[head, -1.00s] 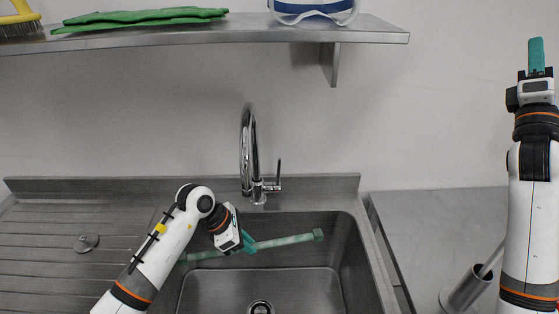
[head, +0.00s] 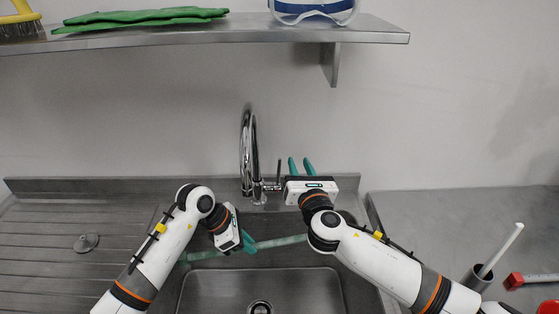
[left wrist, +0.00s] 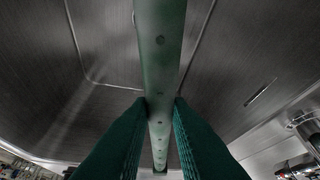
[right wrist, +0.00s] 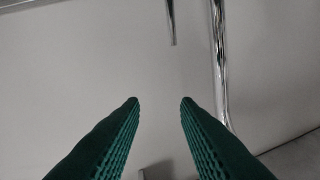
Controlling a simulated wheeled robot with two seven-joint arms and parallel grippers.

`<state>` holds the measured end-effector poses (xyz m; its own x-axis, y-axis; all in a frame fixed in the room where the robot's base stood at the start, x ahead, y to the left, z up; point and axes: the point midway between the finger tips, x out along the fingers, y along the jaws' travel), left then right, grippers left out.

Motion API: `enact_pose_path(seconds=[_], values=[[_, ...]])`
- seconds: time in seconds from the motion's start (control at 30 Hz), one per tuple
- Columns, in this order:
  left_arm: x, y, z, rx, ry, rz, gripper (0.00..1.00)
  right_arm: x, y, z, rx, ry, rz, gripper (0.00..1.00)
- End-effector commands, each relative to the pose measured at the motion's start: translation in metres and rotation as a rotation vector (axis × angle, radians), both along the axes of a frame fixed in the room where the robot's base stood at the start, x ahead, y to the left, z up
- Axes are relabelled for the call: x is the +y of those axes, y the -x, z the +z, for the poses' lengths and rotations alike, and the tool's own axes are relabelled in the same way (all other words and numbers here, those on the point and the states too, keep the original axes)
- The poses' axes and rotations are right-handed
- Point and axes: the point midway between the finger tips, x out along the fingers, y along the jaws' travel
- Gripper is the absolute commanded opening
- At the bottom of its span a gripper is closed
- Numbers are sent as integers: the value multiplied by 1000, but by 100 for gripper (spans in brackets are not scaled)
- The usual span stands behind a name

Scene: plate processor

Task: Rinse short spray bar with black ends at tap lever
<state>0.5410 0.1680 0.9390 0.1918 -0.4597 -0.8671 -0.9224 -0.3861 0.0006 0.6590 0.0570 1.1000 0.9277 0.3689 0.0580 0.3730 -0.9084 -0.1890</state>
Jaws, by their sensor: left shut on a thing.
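The spray bar (head: 281,241) is a long pale-green bar with a row of small holes, spanning the sink basin. Its right end is hidden behind my right arm, and I cannot make out black ends. My left gripper (head: 246,243) is shut on it near the middle; the bar also runs between the fingers in the left wrist view (left wrist: 160,60). The tap lever (head: 279,173) stands upright at the right of the chrome tap (head: 247,150). My right gripper (head: 300,166) is open and empty just right of the lever, fingers pointing up. The lever (right wrist: 171,22) lies beyond its fingertips in the right wrist view.
The steel sink basin (head: 220,292) has a drain (head: 260,307). A shelf (head: 200,36) above holds green gloves (head: 145,18), goggles (head: 313,10) and a brush (head: 20,20). A metal holder (head: 474,280) with a white rod stands at right. The left drainboard is mostly clear.

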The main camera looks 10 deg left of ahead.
Motion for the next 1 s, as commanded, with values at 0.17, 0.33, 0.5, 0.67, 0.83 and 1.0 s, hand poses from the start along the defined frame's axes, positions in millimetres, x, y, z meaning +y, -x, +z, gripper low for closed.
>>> enact_pose_path(seconds=[0.17,0.33,0.5,0.67,0.83,1.0], values=[[0,0,1,-1,1,0,0,16,18,-39,6,111,11,29],[0,0,1,-1,1,0,0,21,18,-50,4,142,12,29],[0,0,1,-1,1,0,0,29,0,-50,3,143,13,29],[0,0,1,-1,1,0,0,40,-25,-50,4,142,12,29],[0,0,1,-1,1,0,0,50,-48,-49,3,142,13,29],[0,0,1,-1,1,0,0,58,-67,-50,4,142,13,29]])
